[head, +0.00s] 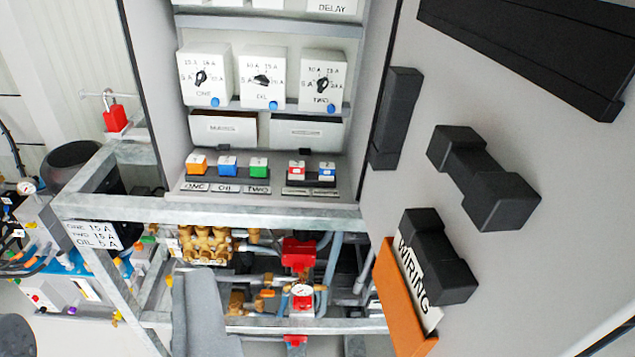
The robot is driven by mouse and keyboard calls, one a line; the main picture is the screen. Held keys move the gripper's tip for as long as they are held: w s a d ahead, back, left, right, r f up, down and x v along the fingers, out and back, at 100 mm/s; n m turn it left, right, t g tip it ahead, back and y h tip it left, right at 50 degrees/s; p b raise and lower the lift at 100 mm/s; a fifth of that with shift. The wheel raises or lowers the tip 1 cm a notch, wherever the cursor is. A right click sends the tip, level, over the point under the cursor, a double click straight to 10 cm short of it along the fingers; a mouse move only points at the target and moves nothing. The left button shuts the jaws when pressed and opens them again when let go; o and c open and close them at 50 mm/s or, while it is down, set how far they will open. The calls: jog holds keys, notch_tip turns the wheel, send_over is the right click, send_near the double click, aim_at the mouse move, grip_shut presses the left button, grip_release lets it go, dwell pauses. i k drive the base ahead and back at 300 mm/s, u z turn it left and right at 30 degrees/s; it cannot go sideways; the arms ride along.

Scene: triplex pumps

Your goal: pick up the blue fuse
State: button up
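A blue fuse (228,167) with a pale top sits in the left fuse row at the bottom of the open cabinet, above the label OIL. An orange fuse (196,165) is on its left above ONE, and a green fuse (259,168) on its right above TWO. Further right, a second small block with blue on it (327,174) sits beside a red one (297,171).
A grey frame rail (215,211) runs just below the fuses. Dial boxes (204,76) stand on a shelf above. The open door at right carries black blocks (484,178) and an orange holder marked WIRING (402,300). Pump piping (300,255) fills the space below.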

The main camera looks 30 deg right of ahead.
aim_at(327, 169)
jog(key=u, duration=2.55)
jog(key=i, duration=1.05)
jog(key=z, duration=3.4)
jog(key=i, duration=0.7)
jog(key=u, duration=0.05)
